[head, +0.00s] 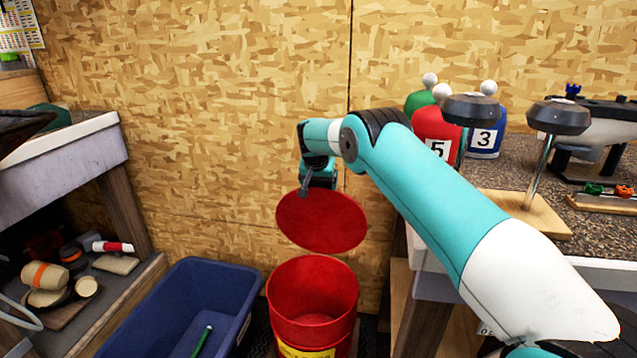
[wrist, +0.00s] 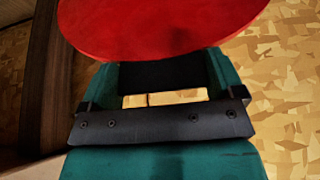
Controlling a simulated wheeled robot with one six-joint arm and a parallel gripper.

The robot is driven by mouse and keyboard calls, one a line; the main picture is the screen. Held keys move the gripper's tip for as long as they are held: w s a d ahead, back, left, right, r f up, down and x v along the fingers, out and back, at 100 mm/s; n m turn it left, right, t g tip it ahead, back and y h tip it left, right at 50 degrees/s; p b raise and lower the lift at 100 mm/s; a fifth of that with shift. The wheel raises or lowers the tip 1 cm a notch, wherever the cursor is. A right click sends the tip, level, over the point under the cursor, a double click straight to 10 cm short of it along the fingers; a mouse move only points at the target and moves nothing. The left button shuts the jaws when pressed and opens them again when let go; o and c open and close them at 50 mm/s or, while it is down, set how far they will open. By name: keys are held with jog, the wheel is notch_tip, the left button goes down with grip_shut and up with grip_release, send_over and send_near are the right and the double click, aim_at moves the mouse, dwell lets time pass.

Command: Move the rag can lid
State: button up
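The round red rag can lid (head: 321,222) is up off the can, tilted with its broad face toward the head camera. The red rag can (head: 313,290) stands open below it on the floor, with a yellow label low on its front. My gripper (head: 307,186) is at the lid's upper left edge and appears shut on it. In the wrist view the lid (wrist: 160,25) fills the top, just beyond my gripper (wrist: 163,76), and hides the fingertips. The lid's lower edge lies close to the can's back rim in the head view; I cannot tell whether they touch.
A blue bin (head: 190,300) holding a green item stands left of the can. A shelf unit (head: 75,150) is at the left. A workbench (head: 520,170) with numbered bottles (head: 437,130) is at the right. A wooden wall (head: 230,100) is close behind.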

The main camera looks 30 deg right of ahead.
jog(key=shift+o, duration=0.8)
jog(key=shift+s+d+f, duration=0.1)
jog(key=shift+f, duration=0.05)
jog(key=shift+a+r, duration=0.25)
jog(key=v, duration=1.7)
jog(key=shift+s, duration=0.1)
